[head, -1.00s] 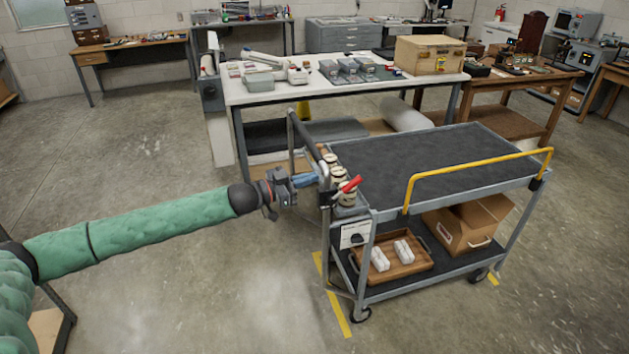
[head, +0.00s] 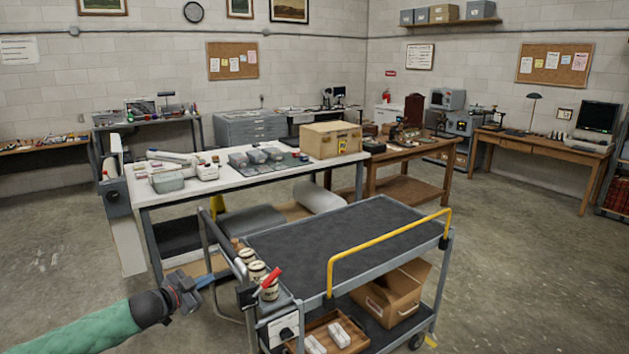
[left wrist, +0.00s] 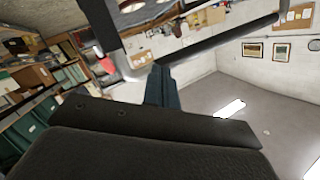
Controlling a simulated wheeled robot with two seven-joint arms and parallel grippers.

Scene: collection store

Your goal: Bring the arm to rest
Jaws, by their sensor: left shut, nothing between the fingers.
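My left arm, in a green sleeve (head: 85,332), comes in from the lower left of the head view. Its gripper (head: 207,281) is shut and empty, with blue fingers pointing right. It is just left of the grey cart's handle end, near several small jars (head: 257,270) and a red-handled item (head: 270,277) in the cart's end holder. I cannot tell whether it touches the cart frame. The left wrist view shows the shut fingers (left wrist: 161,85) and a dark bar beyond them. My right gripper is not in view.
The grey cart (head: 345,235) has a bare top and a yellow rail (head: 390,240). A wooden tray (head: 318,326) and a cardboard box (head: 393,292) are on its lower shelf. A white worktable (head: 225,180) stands behind. Floor (head: 540,270) at right is clear.

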